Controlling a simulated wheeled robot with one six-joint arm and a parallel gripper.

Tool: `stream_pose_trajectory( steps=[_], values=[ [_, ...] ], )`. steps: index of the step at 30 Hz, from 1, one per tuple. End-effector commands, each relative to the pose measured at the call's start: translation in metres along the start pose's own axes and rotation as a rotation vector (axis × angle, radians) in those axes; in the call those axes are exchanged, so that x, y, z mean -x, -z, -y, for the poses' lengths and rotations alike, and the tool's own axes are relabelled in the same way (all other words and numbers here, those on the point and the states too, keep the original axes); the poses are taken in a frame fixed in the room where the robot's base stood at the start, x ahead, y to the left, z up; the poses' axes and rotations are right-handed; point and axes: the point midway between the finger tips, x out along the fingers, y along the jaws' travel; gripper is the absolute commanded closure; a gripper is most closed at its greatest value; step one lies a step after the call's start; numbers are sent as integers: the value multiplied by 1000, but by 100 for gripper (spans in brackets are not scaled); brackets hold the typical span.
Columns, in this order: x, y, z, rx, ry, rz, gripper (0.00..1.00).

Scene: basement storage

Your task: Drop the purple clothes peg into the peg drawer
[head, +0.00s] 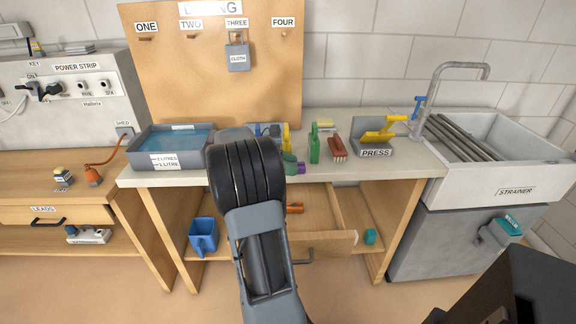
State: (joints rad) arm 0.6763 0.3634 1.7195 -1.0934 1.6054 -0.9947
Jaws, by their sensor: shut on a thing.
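A small purple thing, which looks like the purple clothes peg (301,168), shows just right of my arm, near the front edge of the counter. A dull green piece (289,161) touches it on the left and seems to be my gripper's end, shut on the peg. Most of my gripper is hidden behind my black arm joint, so the grip itself is not clear. Below the counter, a wooden drawer (325,242) stands pulled out, its inside partly in view. Its label is too small to read. An orange thing (295,208) shows at the drawer's left, partly hidden.
The counter bears a water tray (168,160), a green bottle (314,146), a red brush (336,148) and a yellow-handled press (376,145). A blue jug (203,236) stands on the lower shelf. A sink (485,170) is at the right.

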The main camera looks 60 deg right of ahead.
Motion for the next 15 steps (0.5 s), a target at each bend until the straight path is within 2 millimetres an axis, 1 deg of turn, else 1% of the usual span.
stream_pose_trajectory(
  steps=[1,6,15],
  values=[
    [-4,11,0,0,-1,0,87],
    [-8,23,0,0,-3,0,87],
    [-7,24,0,2,-5,0,87]
  ],
)
